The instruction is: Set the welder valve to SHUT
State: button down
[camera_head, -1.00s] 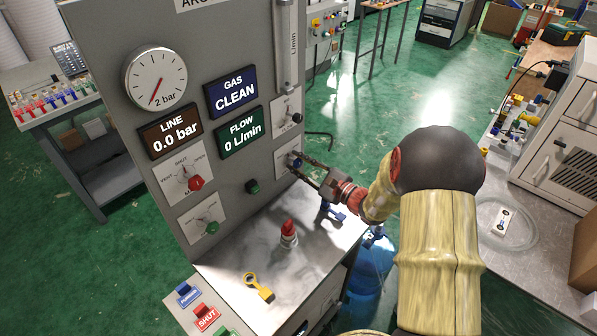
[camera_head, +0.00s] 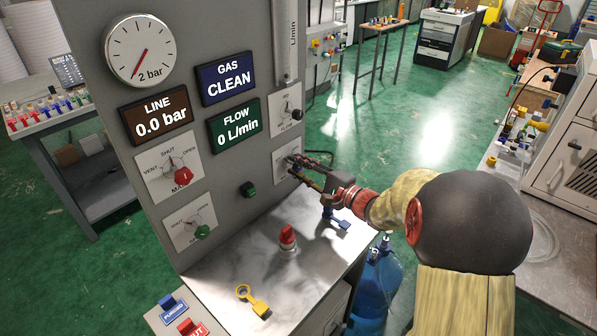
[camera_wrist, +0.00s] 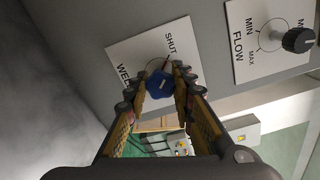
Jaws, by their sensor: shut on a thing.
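The welder valve is a small blue knob (camera_wrist: 160,84) on a white plate (camera_wrist: 128,58) in the wrist view. The plate reads SHUT, and its other word is partly covered by a finger. My gripper (camera_wrist: 161,78) is shut on the knob, one finger on each side. A thin dark line shows between the knob and the word SHUT. I cannot tell exactly where the knob points. In the head view, my gripper (camera_head: 293,162) reaches the plate at the panel's right side, and its fingers hide most of the knob.
A FLOW knob (camera_wrist: 298,40) sits close by on the same panel. The red-handled valve (camera_head: 182,176) and green-handled valve (camera_head: 202,232) are to the left. Below, the metal shelf (camera_head: 215,262) holds a red-topped item (camera_head: 288,236) and a yellow tag (camera_head: 255,302).

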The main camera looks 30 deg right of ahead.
dwell(0.4)
jog(key=c, duration=1.5)
grip_release()
jog(key=shift+s, duration=0.1)
jog(key=v, duration=1.1)
jog(key=shift+s+d, duration=0.15)
jog(key=shift+s, duration=0.2)
jog(key=shift+f, duration=0.1)
